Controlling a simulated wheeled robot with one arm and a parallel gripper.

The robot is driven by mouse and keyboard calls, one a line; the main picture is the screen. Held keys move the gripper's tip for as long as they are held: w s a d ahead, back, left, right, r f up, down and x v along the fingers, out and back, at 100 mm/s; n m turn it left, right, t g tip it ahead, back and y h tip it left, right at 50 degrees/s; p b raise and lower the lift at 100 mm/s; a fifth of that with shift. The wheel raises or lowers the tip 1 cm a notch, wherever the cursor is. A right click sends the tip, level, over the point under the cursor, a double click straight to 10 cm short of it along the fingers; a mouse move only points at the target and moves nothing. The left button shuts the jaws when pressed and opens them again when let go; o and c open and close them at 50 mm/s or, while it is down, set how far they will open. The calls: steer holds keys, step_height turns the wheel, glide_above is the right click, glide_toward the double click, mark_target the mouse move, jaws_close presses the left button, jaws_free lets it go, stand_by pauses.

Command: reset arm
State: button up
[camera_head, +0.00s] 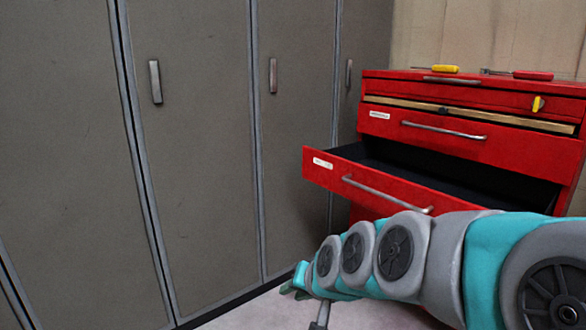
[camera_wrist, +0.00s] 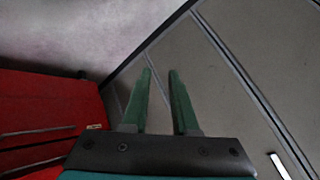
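My gripper (camera_wrist: 160,98) shows in the wrist view with its two green fingers apart and nothing between them. In the head view my teal and grey arm reaches in from the lower right. Its end is low, in front of the grey lockers, and the fingers (camera_head: 292,287) are only partly visible there. The red tool cabinet (camera_head: 545,152) stands behind my arm at the right. One of its drawers (camera_head: 330,172) is pulled out, with a dark interior; my arm covers the cabinet's lower part. The cabinet also shows at the left of the wrist view (camera_wrist: 40,112).
Grey lockers (camera_head: 195,190) with shut doors fill the left and middle. A yellow-handled tool (camera_head: 443,69) and a red-handled tool (camera_head: 532,75) lie on the cabinet top. The pale floor (camera_head: 255,312) is clear where visible. The open drawer juts out close to my arm.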

steer(key=s+d+f+g+h, duration=0.1)
steer(key=s+d+f+g, duration=0.1)
steer(key=s+d, duration=0.3)
steer(key=s+d+f+n+g+h+p, duration=0.1)
steer(key=s+d+g, duration=0.3)
steer(key=s, duration=0.9)
steer(key=s+d+f+n+g+h+p, duration=0.1)
steer(key=s+d+f+g+h, duration=0.1)
steer(key=s+d, duration=0.3)
steer(key=s+g, duration=0.1)
steer(key=s, duration=0.3)
steer(key=shift+s+d+f, duration=0.3)
steer(key=shift+d+f, duration=0.05)
steer(key=shift+f, duration=0.05)
